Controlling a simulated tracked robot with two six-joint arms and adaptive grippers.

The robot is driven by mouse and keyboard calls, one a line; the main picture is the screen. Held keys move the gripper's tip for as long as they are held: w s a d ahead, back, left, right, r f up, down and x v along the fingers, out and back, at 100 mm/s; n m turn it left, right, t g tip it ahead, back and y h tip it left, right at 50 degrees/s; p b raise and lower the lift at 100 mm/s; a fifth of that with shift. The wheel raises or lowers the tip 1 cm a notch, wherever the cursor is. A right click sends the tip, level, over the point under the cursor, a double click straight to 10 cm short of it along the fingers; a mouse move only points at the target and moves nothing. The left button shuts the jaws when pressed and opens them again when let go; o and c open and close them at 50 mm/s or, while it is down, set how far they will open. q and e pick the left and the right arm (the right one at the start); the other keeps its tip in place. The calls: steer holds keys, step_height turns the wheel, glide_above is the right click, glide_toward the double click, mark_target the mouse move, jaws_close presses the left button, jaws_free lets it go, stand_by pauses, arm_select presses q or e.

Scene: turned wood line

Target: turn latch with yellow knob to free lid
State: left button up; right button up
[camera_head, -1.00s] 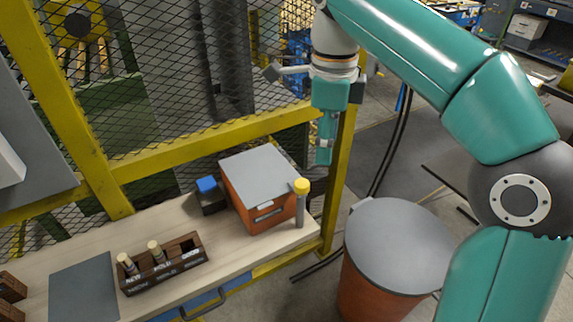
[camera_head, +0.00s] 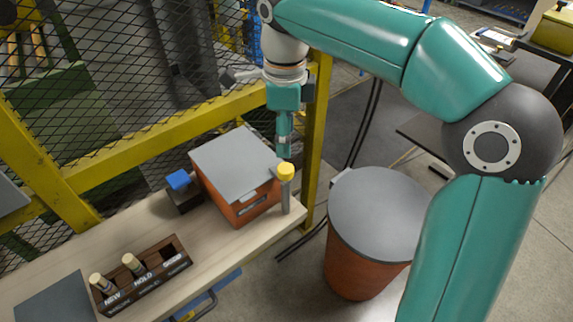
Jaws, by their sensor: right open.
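An orange box (camera_head: 236,208) with a grey lid (camera_head: 235,160) stands at the right end of the wooden bench. The yellow knob (camera_head: 285,171) tops a grey upright post (camera_head: 286,197) at the box's right front corner. The latch itself is hard to make out. My right gripper (camera_head: 284,150) points down just behind the knob in the picture. It is open with nothing seen in it. Whether it touches the knob or the lid, I cannot tell. My left gripper is not in view.
A blue-topped block (camera_head: 179,181) stands left of the box. A labelled wooden rack (camera_head: 146,279) holds two pegs. A grey mat (camera_head: 52,300) lies at lower left. An orange bin with a grey lid (camera_head: 378,208) stands right of the bench. A yellow-framed mesh fence (camera_head: 140,147) runs behind.

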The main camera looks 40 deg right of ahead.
mark_target(286, 168)
step_height(286, 168, down, 8)
steer(key=shift+f, duration=0.15)
stand_by(0.3)
steer(key=c, duration=1)
steer(key=shift+d, duration=0.25)
steer(key=shift+c, duration=0.8)
steer(key=shift+a, duration=0.25)
